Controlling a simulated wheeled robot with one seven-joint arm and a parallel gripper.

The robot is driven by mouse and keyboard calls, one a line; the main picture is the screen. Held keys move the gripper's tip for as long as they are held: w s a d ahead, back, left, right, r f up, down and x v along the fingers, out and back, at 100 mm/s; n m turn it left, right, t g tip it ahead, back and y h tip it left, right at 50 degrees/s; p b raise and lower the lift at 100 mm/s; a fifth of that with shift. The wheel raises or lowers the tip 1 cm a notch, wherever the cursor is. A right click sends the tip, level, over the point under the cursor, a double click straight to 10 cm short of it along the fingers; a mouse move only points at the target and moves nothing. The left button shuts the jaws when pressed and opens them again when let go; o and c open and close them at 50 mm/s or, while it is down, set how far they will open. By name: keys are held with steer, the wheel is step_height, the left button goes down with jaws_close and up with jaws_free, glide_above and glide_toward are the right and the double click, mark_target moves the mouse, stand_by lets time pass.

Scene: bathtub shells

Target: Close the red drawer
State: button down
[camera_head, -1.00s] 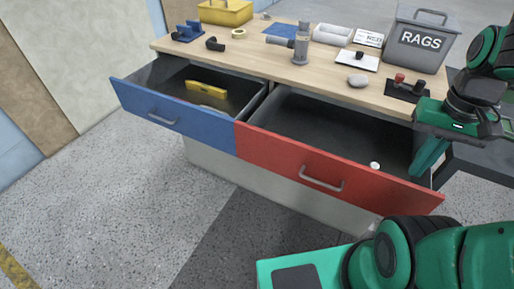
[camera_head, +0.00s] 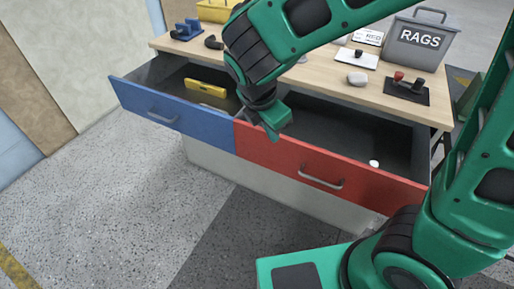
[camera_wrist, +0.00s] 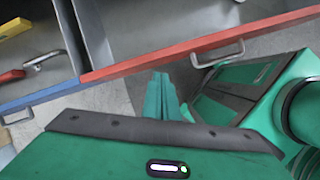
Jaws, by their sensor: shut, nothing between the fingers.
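The red drawer (camera_head: 355,179) stands pulled out, with its grey handle (camera_head: 321,179) on the front; its open inside shows behind the panel. A small white round item (camera_head: 374,163) lies in it. My gripper (camera_head: 272,132) is shut and empty, at the left part of the red front, near the join with the blue drawer. In the wrist view my shut fingers (camera_wrist: 162,80) point toward the red front (camera_wrist: 180,50), left of its handle (camera_wrist: 218,54). I cannot tell whether they touch it. My arm hides the right end of the drawer in the head view.
The blue drawer (camera_head: 180,121) beside it is also open, with a yellow level (camera_head: 205,87) inside. The floor in front (camera_head: 130,200) is clear.

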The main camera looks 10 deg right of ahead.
steer(key=s+a+f+n, duration=0.1)
steer(key=a+f+n, duration=0.1)
steer(key=a+n, duration=0.4)
steer(key=shift+m+t, duration=0.4)
steer(key=shift+w+r+x, duration=0.15)
steer(key=shift+w+x, duration=0.25)
steer(key=shift+x, duration=1.4)
steer(key=shift+w+r+x, duration=0.1)
steer(key=shift+w+x, duration=0.3)
steer(key=shift+x, duration=1.45)
steer(key=shift+w+r+x, duration=0.15)
steer(key=shift+w+x, duration=0.3)
steer(key=shift+x, duration=1.35)
